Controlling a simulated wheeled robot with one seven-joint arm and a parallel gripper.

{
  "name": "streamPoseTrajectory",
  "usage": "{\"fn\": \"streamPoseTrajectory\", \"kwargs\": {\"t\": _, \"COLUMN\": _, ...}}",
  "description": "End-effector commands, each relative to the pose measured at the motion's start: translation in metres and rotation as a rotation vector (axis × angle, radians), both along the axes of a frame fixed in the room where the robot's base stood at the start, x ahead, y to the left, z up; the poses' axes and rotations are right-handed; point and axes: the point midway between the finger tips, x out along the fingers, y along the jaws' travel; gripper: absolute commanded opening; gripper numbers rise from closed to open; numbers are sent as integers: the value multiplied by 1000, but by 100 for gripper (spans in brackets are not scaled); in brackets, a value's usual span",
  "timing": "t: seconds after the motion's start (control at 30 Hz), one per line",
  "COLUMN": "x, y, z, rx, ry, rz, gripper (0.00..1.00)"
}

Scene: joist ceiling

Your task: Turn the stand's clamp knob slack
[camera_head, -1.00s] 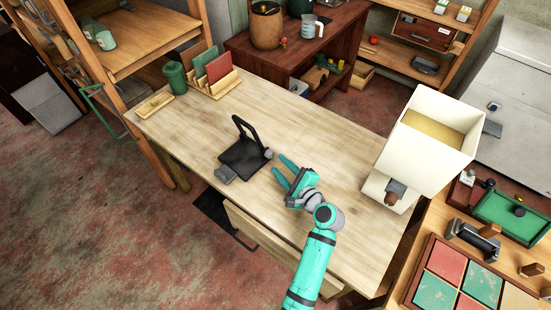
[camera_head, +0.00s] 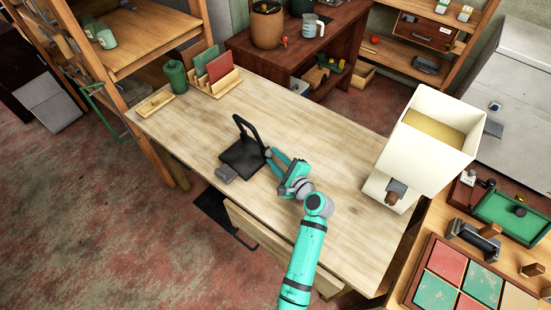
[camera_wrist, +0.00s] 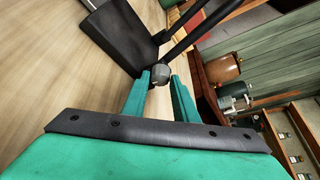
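The black stand (camera_head: 241,157) sits on the wooden workbench, with a flat plate and a raised bent bar. It also shows in the wrist view (camera_wrist: 118,38). The clamp knob (camera_wrist: 160,73) is a small rounded grey piece at the lower end of the stand's bar in the wrist view. In the head view I cannot make it out clearly beside my fingers. My gripper (camera_head: 272,158) is at the stand's right side. Its teal fingers (camera_wrist: 168,82) are apart, with the knob at their tips. I cannot tell whether they touch it.
The workbench (camera_head: 320,135) is clear to the right and behind. A cream hopper (camera_head: 425,135) stands at its right end. A file rack (camera_head: 215,85) and a green canister (camera_head: 175,76) stand at the far left. A grey block (camera_head: 225,172) is at the stand's front edge.

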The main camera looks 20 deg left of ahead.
Motion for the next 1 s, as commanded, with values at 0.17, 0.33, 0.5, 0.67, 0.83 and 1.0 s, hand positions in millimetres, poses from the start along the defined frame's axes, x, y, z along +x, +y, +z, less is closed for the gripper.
{"fn": "streamPoseTrajectory", "kwargs": {"t": 0.17, "x": -1, "y": 0, "z": -1, "rx": -32, "ry": -70, "rz": 0, "gripper": 4}}
{"fn": "streamPoseTrajectory", "kwargs": {"t": 0.33, "x": -1, "y": 0, "z": -1, "rx": -51, "ry": -114, "rz": 0, "gripper": 4}}
{"fn": "streamPoseTrajectory", "kwargs": {"t": 0.5, "x": -1, "y": 0, "z": -1, "rx": -53, "ry": -115, "rz": -1, "gripper": 4}}
{"fn": "streamPoseTrajectory", "kwargs": {"t": 0.67, "x": -1, "y": 0, "z": -1, "rx": -52, "ry": -115, "rz": -1, "gripper": 34}}
{"fn": "streamPoseTrajectory", "kwargs": {"t": 0.83, "x": -1, "y": 0, "z": -1, "rx": -52, "ry": -114, "rz": 0, "gripper": 34}}
{"fn": "streamPoseTrajectory", "kwargs": {"t": 1.0, "x": -4, "y": -3, "z": 0, "rx": -53, "ry": -114, "rz": -1, "gripper": 34}}
